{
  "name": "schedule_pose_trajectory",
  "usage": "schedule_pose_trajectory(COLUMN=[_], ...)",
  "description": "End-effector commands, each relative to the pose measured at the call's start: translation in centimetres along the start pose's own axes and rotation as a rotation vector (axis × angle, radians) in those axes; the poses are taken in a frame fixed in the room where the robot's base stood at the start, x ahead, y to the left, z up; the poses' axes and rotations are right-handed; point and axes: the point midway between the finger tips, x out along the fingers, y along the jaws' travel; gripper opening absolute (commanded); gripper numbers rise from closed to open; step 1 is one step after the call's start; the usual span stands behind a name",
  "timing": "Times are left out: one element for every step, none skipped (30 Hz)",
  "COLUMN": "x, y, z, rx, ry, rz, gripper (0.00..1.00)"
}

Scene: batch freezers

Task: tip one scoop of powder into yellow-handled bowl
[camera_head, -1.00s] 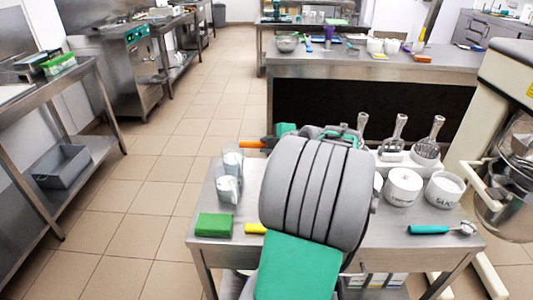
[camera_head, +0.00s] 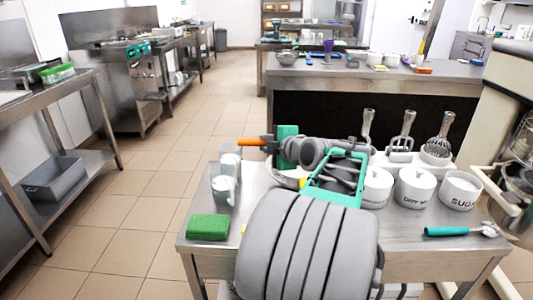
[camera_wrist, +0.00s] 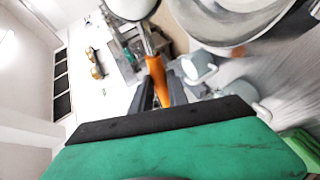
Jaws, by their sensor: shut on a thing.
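My gripper (camera_head: 276,146) is over the back left of the steel table in the head view, shut on an orange handle (camera_head: 253,142). In the wrist view the orange handle (camera_wrist: 158,82) sits between my fingers (camera_wrist: 152,96) and leads up to a rounded metal scoop head (camera_wrist: 132,8). I cannot tell whether powder is in it. A large round metal bowl (camera_wrist: 225,12) shows at the upper right of the wrist view, apart from my fingers.
White canisters, one marked sugar (camera_head: 461,192), stand on the right of the table (camera_head: 400,252). A teal-handled scoop (camera_head: 450,231) lies before them. Clear cups (camera_head: 223,190) and a green sponge (camera_head: 207,227) are at the left. A mixer (camera_head: 505,100) stands right.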

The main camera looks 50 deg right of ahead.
Motion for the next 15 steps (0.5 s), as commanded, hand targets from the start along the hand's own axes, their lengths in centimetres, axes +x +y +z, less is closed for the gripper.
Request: schedule_pose_trajectory(x=[0.19, 0.19, 0.17, 0.16, 0.15, 0.15, 0.16, 0.17, 0.18, 0.19, 0.19, 0.19, 0.19, 0.18, 0.17], y=[-0.6, -0.64, -0.68, -0.7, -0.73, -0.75, -0.77, -0.79, -0.83, -0.86, -0.89, -0.92, -0.95, -0.96, -0.99], z=[0.15, 0.15, 0.15, 0.14, 0.12, 0.13, 0.14, 0.14, 0.15, 0.15, 0.15, 0.15, 0.14, 0.14, 0.13], rx=[-0.007, -0.011, -0.016, -0.019, -0.023, -0.028, -0.032, -0.035, -0.04, -0.043, -0.047, -0.052, -0.055, -0.059, -0.064], ry=[-0.001, -0.001, -0.001, -0.001, -0.001, -0.001, -0.001, -0.001, -0.001, -0.001, 0.0, 0.0, 0.0, 0.0, -0.001], rz=[0.011, 0.017, 0.025, 0.032, 0.038, 0.046, 0.053, 0.059, 0.068, 0.074, 0.08, 0.088, 0.094, 0.1, 0.109], gripper=[0.0, 0.0, 0.0, 0.0, 0.0, 0.0, 0.0, 0.0, 0.0, 0.0, 0.0, 0.0, 0.0, 0.0, 0.0])
